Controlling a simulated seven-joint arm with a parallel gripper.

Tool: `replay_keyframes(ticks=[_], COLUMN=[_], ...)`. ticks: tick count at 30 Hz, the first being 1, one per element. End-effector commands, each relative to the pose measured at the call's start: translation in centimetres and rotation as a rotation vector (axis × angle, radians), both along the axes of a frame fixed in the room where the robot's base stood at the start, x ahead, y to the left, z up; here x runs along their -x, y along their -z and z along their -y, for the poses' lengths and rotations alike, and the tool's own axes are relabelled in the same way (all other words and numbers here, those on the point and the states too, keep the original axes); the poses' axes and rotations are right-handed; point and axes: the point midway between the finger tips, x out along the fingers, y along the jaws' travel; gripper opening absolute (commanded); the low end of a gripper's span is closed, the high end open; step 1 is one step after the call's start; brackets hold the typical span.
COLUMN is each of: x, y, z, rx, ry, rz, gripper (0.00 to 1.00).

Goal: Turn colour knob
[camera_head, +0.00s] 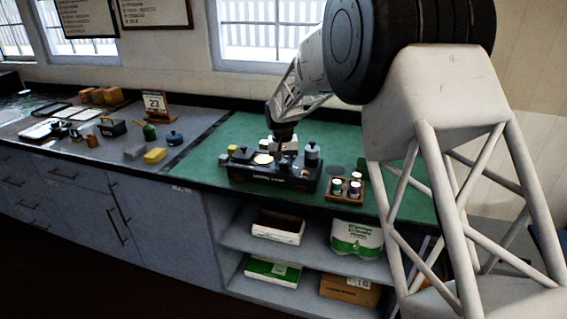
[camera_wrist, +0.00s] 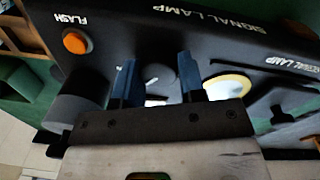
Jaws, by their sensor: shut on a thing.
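The black signal lamp box (camera_head: 250,179) stands on the green mat. The wrist view shows its top (camera_wrist: 130,22), with "SIGNAL LAMP" lettering. My gripper (camera_wrist: 156,70) is over the box, pointing down, its two blue fingers astride a small dark knob (camera_wrist: 158,73). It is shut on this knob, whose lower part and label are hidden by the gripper. A pale yellow lamp disc (camera_wrist: 228,87) lies right of the fingers; it also shows in the head view (camera_head: 262,159). An orange button (camera_wrist: 75,42) marked "FLASH" is at the left. In the head view my gripper (camera_head: 283,146) hides the knob.
A large dark cylinder (camera_wrist: 80,95) stands close left of the fingers. A small dark lever-like part (camera_wrist: 283,115) is at the right. A tray of small jars (camera_head: 345,190) sits right of the box. A yellow block (camera_head: 155,155) and other items lie left, on the grey counter.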

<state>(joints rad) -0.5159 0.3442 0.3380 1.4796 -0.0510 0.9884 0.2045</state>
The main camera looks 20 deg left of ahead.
Motion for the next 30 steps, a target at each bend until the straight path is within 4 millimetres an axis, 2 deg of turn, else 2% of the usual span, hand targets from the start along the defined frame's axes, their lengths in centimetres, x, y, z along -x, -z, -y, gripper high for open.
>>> replay_keyframes(ticks=[12,26,27,30], x=[-0.02,-0.02,-0.02,-0.03], y=[-0.01,-0.02,-0.02,-0.02], z=[0.07,0.07,0.07,0.06], rx=[0.0,0.0,0.0,0.0], ry=[0.21,0.231,0.231,0.231], rz=[0.001,0.0,0.0,0.0], gripper=[0.14,0.14,0.39,0.54])
